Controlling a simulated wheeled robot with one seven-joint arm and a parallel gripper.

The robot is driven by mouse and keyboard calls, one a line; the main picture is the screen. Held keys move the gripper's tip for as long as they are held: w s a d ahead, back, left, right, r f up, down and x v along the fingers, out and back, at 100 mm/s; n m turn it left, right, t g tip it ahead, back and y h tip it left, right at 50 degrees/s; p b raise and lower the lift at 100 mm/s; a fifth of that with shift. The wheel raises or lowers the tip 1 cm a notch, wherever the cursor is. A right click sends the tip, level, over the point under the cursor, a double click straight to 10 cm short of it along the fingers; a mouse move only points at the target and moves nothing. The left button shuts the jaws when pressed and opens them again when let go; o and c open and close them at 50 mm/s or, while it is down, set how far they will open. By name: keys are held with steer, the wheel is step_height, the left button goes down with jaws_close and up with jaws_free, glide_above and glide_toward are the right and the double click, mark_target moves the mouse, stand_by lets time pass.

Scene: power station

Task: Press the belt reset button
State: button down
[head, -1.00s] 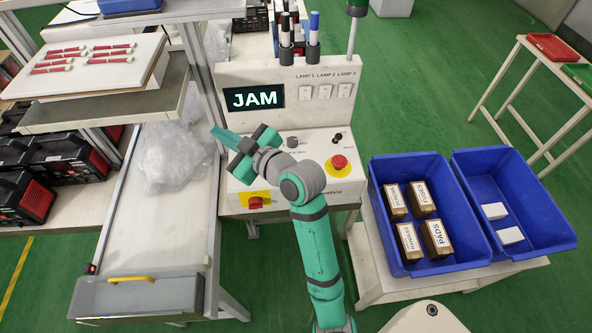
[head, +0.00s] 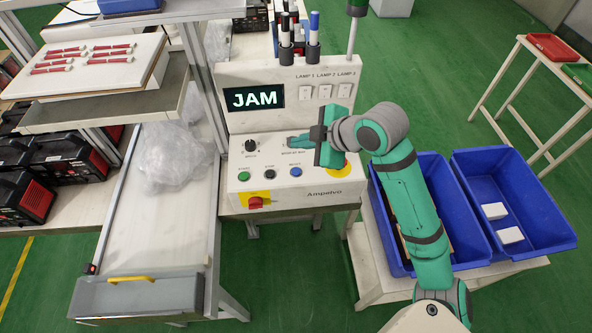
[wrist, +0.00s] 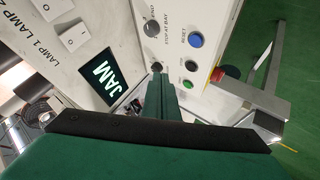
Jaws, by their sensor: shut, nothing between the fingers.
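The control box (head: 325,190) has a screen (head: 254,97) reading JAM. On its panel is a blue button (head: 295,171), labelled RESET in the wrist view (wrist: 196,40). A black button (head: 269,174) and a green button (head: 243,176) sit to its left in the head view. My gripper (head: 293,143) is shut and empty over the upper panel, its fingers pointing left, above the blue button in the picture. In the wrist view its closed fingers (wrist: 158,80) end near a black knob (wrist: 156,67), apart from the blue button. Contact with the panel cannot be told.
A red switch on a yellow plate (head: 256,203) is on the box front. Bubble wrap (head: 168,158) lies on the belt (head: 165,225) at left. Blue bins (head: 512,250) stand at right.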

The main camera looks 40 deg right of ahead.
mark_target(299, 173)
steer(key=shift+f, duration=0.1)
steer(key=shift+f, duration=4.25)
steer(key=shift+f, duration=0.1)
steer(key=shift+f, duration=0.35)
steer(key=shift+f, duration=0.15)
steer(key=shift+w+f, duration=0.15)
steer(key=shift+f, duration=0.1)
steer(key=shift+r, duration=0.6)
steer(key=shift+s+r, duration=0.25)
